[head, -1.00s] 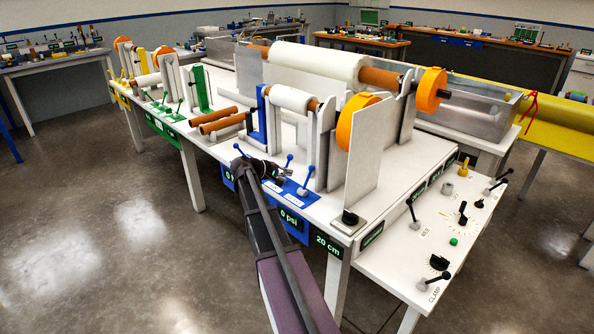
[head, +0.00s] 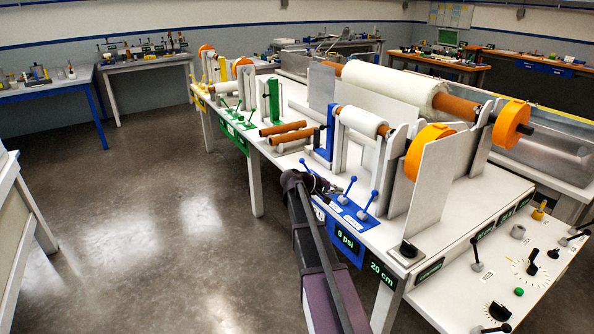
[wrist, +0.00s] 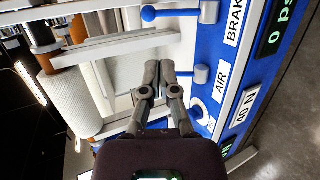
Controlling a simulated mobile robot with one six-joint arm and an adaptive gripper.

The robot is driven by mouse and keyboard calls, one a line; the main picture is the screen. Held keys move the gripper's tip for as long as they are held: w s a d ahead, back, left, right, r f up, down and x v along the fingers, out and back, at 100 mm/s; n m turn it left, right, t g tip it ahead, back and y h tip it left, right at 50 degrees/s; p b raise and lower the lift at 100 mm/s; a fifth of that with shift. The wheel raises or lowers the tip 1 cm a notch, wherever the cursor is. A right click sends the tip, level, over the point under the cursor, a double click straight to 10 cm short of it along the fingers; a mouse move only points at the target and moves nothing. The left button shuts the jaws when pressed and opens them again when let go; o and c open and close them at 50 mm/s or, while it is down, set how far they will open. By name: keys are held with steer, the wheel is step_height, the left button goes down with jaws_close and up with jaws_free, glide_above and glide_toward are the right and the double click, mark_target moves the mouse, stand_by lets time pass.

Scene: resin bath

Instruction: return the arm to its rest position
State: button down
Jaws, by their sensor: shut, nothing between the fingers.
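My gripper (wrist: 153,80) is shut with nothing between its fingertips. In the wrist view it is in front of the blue control panel (wrist: 222,85), close to a blue-knobbed lever (wrist: 198,75) beside the AIR label; I cannot tell whether it touches it. In the head view my arm reaches up from the bottom, and its dark end is at the near edge of the white bench (head: 455,215), just left of the blue levers (head: 369,205). The fingertips are hard to make out there.
A white roll (head: 362,121) and a large white roll (head: 390,85) stand on the bench behind the levers, with orange discs (head: 511,124). Brown tubes (head: 283,128) lie to the left. A control shelf (head: 470,300) juts out at right. The floor (head: 150,220) left of the bench is clear.

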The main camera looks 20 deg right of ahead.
steer(key=s+a+y+p, duration=0.3)
steer(key=s+a, duration=0.4)
steer(key=a, duration=0.5)
steer(key=s+a+t+y+p, duration=0.1)
steer(key=s+a+y+p, duration=0.3)
steer(key=s+a, duration=0.3)
steer(key=s+a+y+p, duration=0.3)
steer(key=s+a+y, duration=0.3)
steer(key=a, duration=1.1)
steer(key=shift+s+a+f+p, duration=0.2)
steer(key=shift+s+p, duration=0.1)
steer(key=shift+s, duration=0.1)
